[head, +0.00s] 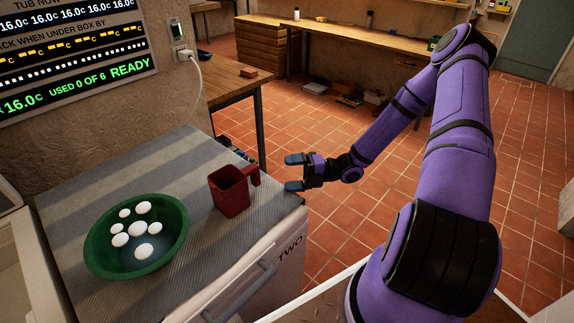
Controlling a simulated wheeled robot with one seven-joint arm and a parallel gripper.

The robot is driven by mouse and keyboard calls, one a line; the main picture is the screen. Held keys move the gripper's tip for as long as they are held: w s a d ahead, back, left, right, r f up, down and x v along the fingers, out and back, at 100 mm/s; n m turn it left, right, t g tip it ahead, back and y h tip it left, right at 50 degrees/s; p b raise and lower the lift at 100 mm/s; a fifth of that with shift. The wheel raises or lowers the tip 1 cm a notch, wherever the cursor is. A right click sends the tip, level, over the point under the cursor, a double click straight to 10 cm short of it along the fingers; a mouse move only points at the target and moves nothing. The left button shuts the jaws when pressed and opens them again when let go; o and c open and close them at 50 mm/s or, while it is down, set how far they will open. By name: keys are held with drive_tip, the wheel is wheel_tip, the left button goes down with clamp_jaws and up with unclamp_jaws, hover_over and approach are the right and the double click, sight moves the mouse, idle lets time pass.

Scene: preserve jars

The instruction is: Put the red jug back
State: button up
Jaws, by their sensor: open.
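The red jug (230,193) stands upright on the grey ribbed top of a white cabinet marked TWO, near its right edge. Its handle is on the right side, toward my gripper. My gripper (291,173) is open and empty, at the right of the jug and apart from it, by the edge of the cabinet top. Its two fingers point left toward the jug.
A green bowl (101,273) with several white egg-shaped things stands left of the jug. A display panel (75,50) hangs on the wall. A wooden table (232,86) stands behind. The tiled floor (340,225) at the right is mostly clear.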

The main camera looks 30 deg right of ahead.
drive_tip(key=s+a+r+n+g+h, duration=0.2)
drive_tip(key=s+r+n+g+h, duration=0.25)
drive_tip(key=r+n, duration=0.65)
drive_tip(key=s+a+r+n+g+h, duration=0.2)
drive_tip(key=s+r+n+g+h, duration=0.3)
drive_tip(key=r+n, duration=0.65)
drive_tip(key=s+r+n+t+h, duration=0.7)
drive_tip(key=s+r+n, duration=0.7)
drive_tip(key=r+n, duration=0.2)
drive_tip(key=shift+s+n+t, duration=0.35)
drive_tip(key=shift+n+t, duration=0.4)
drive_tip(key=shift+n, duration=0.1)
